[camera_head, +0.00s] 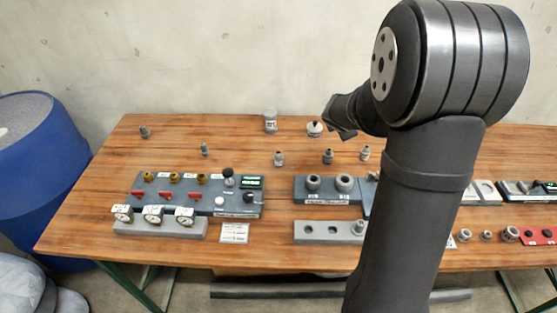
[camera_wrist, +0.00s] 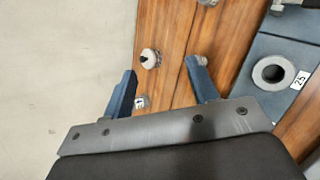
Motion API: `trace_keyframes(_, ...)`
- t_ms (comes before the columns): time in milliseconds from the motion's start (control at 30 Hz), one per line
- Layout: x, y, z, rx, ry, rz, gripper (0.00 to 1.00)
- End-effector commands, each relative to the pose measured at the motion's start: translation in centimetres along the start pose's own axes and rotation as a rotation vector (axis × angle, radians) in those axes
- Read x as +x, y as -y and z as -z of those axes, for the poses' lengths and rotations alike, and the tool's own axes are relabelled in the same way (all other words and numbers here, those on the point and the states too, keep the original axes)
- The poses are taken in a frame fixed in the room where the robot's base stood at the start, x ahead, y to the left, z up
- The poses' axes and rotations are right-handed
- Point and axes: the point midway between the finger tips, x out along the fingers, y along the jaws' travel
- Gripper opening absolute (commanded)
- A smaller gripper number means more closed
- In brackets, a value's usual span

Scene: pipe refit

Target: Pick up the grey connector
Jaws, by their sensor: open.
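Several small grey connectors stand apart on the wooden table in the head view: one at the far left (camera_head: 145,132), one left of centre (camera_head: 204,149), one near the middle (camera_head: 279,158), and two to its right, a connector (camera_head: 328,156) and another connector (camera_head: 365,153). I cannot tell which one the task means. My gripper (camera_wrist: 161,70) is open in the wrist view, its blue fingers spread above the table with nothing held. A small grey part (camera_wrist: 202,60) shows at the right fingertip, partly hidden. In the head view my arm covers part of the table.
A white-grey pot with a dark knob (camera_wrist: 149,58) lies below the finger gap; the head view shows it too (camera_head: 314,129). A labelled jar (camera_head: 270,120) stands beside it. A gauge panel (camera_head: 240,210) and socket blocks (camera_head: 312,232) fill the front. The table's back left is mostly clear.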

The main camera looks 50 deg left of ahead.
Motion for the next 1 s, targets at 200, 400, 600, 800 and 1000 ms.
trace_keyframes(200, 2.9, -4.1, 1.9, 0.631, 0.094, 0.244, 0.54)
trace_keyframes(400, 2.6, -7.1, 9.0, 1.109, 0.101, 0.548, 0.54)
trace_keyframes(600, 0.5, -9.6, 15.3, 1.351, 0.086, 0.813, 0.54)
trace_keyframes(800, -0.2, -10.0, 17.6, 1.408, 0.082, 0.909, 0.54)
trace_keyframes(1000, 2.3, -7.8, 19.3, 1.407, 0.084, 0.912, 0.54)
